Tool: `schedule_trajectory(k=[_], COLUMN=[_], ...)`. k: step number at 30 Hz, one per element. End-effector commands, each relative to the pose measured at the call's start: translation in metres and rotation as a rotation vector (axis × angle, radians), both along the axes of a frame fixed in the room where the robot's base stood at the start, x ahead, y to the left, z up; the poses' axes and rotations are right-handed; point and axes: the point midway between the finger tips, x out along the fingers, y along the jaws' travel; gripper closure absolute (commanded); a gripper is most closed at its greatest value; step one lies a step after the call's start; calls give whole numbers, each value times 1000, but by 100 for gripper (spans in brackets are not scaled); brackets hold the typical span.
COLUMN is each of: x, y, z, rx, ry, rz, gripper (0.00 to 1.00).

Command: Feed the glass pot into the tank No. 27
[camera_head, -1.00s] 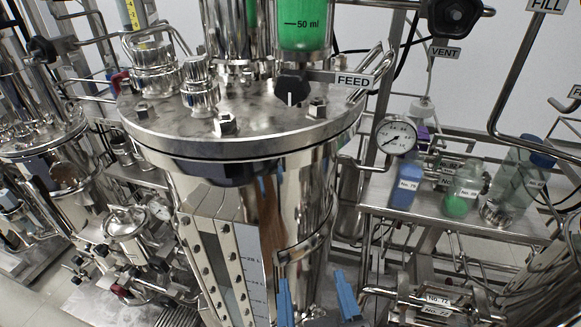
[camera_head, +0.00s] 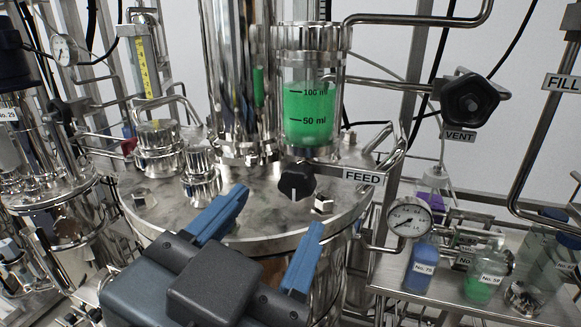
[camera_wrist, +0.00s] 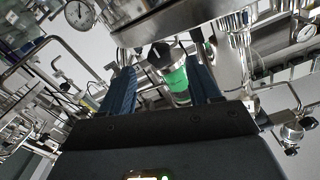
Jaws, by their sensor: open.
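The glass pot (camera_head: 308,116) is a clear, graduated cylinder with green liquid above the 50 ml mark, fixed on top of the steel tank. The tank lid (camera_head: 150,212) is broad and bolted; I see no No. 27 label. A black knob (camera_head: 297,181) with a white line stands below the pot, beside the FEED sign (camera_head: 362,177). The line points upright. My gripper (camera_head: 277,211) is open and empty, its blue fingers in front of the lid, below the knob. In the wrist view the knob (camera_wrist: 160,54) shows between the fingertips, apart from them.
A black VENT handwheel (camera_head: 475,100) stands on pipework at right. A pressure gauge (camera_head: 409,219) sits beside the lid. A shelf (camera_head: 400,283) at lower right holds several bottles. Steel fittings (camera_head: 157,145) rise from the lid's left. A No. 29 label (camera_head: 8,115) shows far left.

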Motion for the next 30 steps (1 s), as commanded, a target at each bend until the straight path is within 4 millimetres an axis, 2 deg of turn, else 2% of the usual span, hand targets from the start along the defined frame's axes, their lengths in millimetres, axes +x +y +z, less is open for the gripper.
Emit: schedule_trajectory(k=[3,10,15,22,30], x=[19,47,56,56,56], y=[-9,-18,-21,-21,-21], z=[2,1,0,-1,-1], rx=[-1,-1,-1,0,0], ry=[1,2,2,2,2], rz=[-6,-4,-1,1,0], gripper=[38,38,38,38,62])
